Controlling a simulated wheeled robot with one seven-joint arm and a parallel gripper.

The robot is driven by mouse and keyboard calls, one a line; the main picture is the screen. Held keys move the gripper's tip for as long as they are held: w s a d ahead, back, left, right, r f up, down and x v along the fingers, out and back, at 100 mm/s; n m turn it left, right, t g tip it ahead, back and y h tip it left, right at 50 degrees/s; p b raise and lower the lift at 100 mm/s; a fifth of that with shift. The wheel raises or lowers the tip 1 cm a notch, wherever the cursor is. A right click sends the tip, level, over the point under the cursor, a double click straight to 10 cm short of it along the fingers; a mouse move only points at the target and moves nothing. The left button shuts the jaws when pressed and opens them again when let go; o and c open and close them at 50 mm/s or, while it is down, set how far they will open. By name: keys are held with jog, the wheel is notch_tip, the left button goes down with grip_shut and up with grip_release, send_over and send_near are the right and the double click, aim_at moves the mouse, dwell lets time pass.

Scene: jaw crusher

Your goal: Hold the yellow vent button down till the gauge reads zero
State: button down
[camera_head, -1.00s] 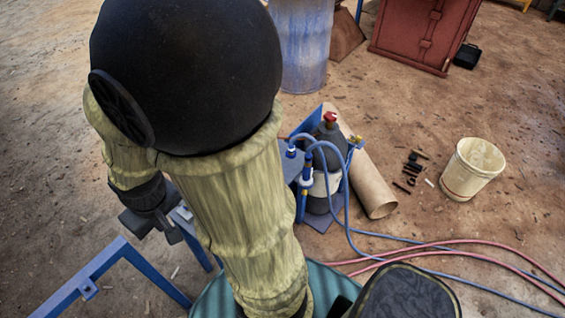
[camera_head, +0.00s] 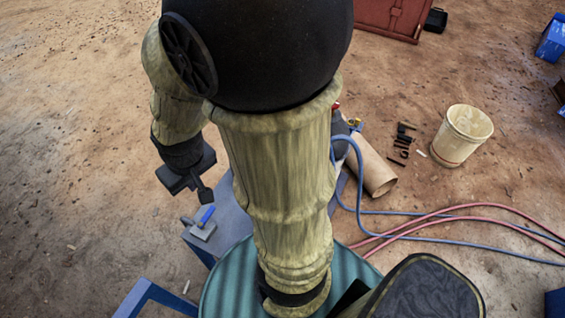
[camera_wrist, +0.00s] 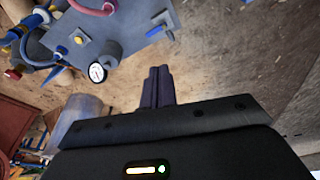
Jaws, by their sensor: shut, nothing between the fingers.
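In the wrist view the yellow vent button (camera_wrist: 79,39) sits on a small grey block on a blue-grey bench top (camera_wrist: 135,30). The round white-faced gauge (camera_wrist: 97,72) is close beside it; its dial is too small to read for certain. My gripper (camera_wrist: 159,70) is shut and empty, its fingers to the right of the gauge and apart from both gauge and button. In the head view my gripper (camera_head: 204,194) hangs by the left part of the bench (camera_head: 232,215). There the button and gauge are hidden behind my arm.
A grey fitting with a blue lever (camera_head: 202,222) stands on the bench. Blue hoses (camera_head: 375,212) and red hoses (camera_head: 460,211) cross the ground to the right. Ground at left is clear.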

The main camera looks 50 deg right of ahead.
jog(key=w+d+f+m, duration=0.4)
jog(key=d+f+m, duration=0.25)
jog(key=d, duration=0.25)
jog(key=w+d+f+m, duration=0.5)
jog(key=d+f, duration=0.3)
jog(key=d, duration=0.1)
jog(key=s+d+f+m+t, duration=0.1)
jog(key=d+f+m+t, duration=0.2)
jog(key=d+f+m, duration=0.3)
jog(key=s+d+f+m+t, duration=0.1)
jog(key=d+f+m+t, duration=0.2)
jog(key=d+f+m, duration=0.4)
jog(key=d+m, duration=0.3)
jog(key=d, duration=0.2)
jog(key=shift+s+t, duration=0.15)
jog(key=shift+t, duration=0.15)
jog(key=shift+f, duration=0.1)
notch_tip(320, 180, down, 7)
jog(key=b, duration=0.5)
jog(key=shift+b, duration=0.4)
jog(key=shift+f+b, duration=0.5)
jog(key=shift+f, duration=0.35)
